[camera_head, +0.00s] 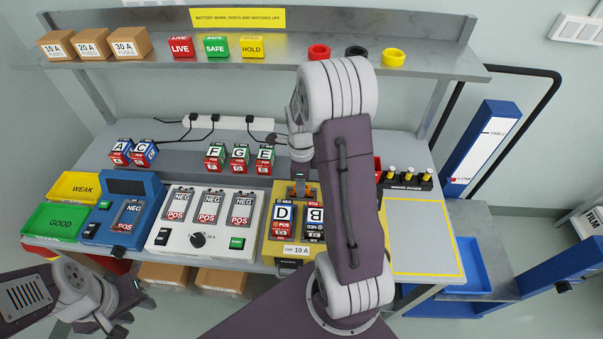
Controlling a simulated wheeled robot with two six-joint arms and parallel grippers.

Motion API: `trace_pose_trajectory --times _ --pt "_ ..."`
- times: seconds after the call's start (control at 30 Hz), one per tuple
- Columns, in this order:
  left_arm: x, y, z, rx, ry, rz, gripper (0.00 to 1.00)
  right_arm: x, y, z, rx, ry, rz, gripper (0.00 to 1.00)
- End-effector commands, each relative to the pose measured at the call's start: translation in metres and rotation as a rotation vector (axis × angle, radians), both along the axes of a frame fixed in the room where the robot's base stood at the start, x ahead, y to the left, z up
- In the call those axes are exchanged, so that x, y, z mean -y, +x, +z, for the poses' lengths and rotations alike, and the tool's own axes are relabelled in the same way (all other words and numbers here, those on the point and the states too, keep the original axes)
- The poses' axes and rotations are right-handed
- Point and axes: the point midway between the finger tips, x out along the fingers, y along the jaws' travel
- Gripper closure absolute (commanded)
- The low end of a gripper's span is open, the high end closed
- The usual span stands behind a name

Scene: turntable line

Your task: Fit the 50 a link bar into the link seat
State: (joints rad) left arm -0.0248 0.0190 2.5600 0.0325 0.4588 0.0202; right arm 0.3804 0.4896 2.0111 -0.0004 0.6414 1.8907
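A yellow battery holder (271,246) stands at the front middle, labelled with what looks like "LINK 10 A" or "LINE 10 A". Battery D (283,216) and battery B (315,219), upside down, sit in it. Small orange-copper parts (312,187) show at its back edge; I cannot tell whether they are the link seat or a bar. My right gripper (300,190) points down over them, its fingers too small to read. No 50 A marking is legible; my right arm hides part of the area. My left gripper (128,297) is low at the front left, away from the holder.
A white tester (179,240) with several batteries, a blue tester (126,185), and green GOOD (54,222) and yellow WEAK (90,181) trays stand left. A rack of yellow-topped pieces (407,181) stands right. A yellow-outlined area (425,235) is clear. The shelf (275,63) overhangs behind.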

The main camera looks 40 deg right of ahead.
Motion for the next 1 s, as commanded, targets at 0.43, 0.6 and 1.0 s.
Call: trace_pose_trajectory --times 0.43,0.6,1.0 --pt "0.000 0.000 0.008 0.000 0.000 0.000 0.64 0.000 0.001 0.100 0.003 -0.001 0.000 0.60" --pt "0.000 0.000 0.009 0.000 0.000 0.000 0.64 0.000 0.000 0.107 0.000 0.000 0.000 0.60" --pt "0.000 0.000 0.008 0.000 0.000 0.000 0.64 -0.079 -0.033 0.075 0.046 -0.023 1.091 0.60"
